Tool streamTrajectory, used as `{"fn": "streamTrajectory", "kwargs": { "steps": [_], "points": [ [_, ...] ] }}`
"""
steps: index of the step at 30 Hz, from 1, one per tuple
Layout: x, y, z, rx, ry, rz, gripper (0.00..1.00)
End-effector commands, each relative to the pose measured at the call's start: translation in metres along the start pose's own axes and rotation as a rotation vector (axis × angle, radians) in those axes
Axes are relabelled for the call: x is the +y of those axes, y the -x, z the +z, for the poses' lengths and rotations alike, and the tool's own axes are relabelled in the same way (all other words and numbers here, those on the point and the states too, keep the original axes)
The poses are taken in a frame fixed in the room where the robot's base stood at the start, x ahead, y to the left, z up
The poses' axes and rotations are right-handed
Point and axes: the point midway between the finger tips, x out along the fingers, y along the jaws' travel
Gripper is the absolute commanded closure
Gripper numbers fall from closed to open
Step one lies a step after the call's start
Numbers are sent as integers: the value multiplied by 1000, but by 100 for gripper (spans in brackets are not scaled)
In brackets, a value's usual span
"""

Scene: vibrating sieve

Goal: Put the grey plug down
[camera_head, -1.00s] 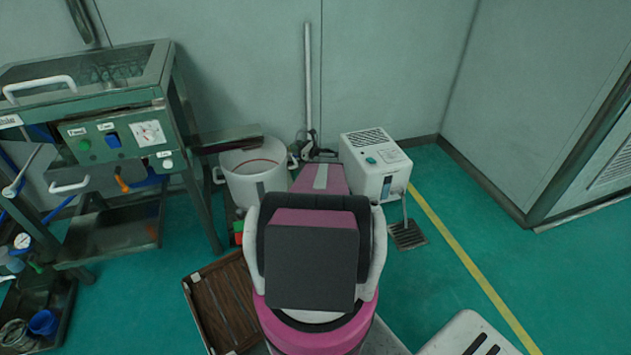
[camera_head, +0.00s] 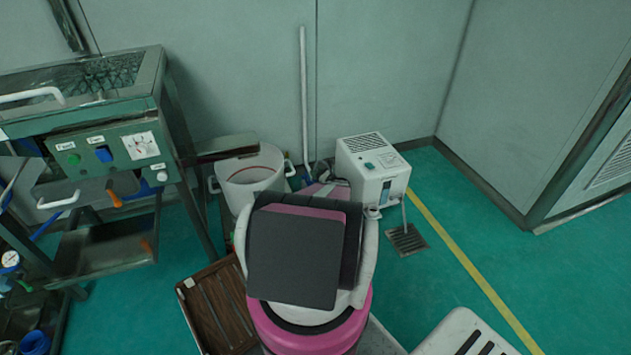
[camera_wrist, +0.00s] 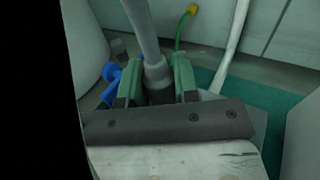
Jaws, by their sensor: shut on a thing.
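My gripper (camera_wrist: 156,66) shows in the wrist view, with its two green fingers shut on a pale grey piece, which I take to be the grey plug (camera_wrist: 156,76). The plug has a wider collar between the fingers, and a pale tube rises from it to the top of the picture. A dark part shows just below the collar. Its lower end is hidden behind the gripper's dark plate. In the head view my own arm hides the gripper and the plug, so I cannot tell whether the plug touches anything.
A blue fitting (camera_wrist: 110,78) lies left of the fingers. A green hose (camera_wrist: 180,30) with a yellow end is behind them. In the head view, a white bucket (camera_head: 236,170), a white box unit (camera_head: 365,180) and the green sieve machine (camera_head: 100,145) stand around my arm.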

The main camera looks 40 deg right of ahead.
Motion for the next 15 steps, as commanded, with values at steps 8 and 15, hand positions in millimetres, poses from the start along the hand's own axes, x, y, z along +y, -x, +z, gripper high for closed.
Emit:
{"fn": "streamTrajectory", "kwargs": {
  "steps": [8, 15],
  "points": [
    [-1, -1, -35, 0, -1, 1, 96],
    [0, 0, -49, -2, 1, 1, 96]
  ]
}}
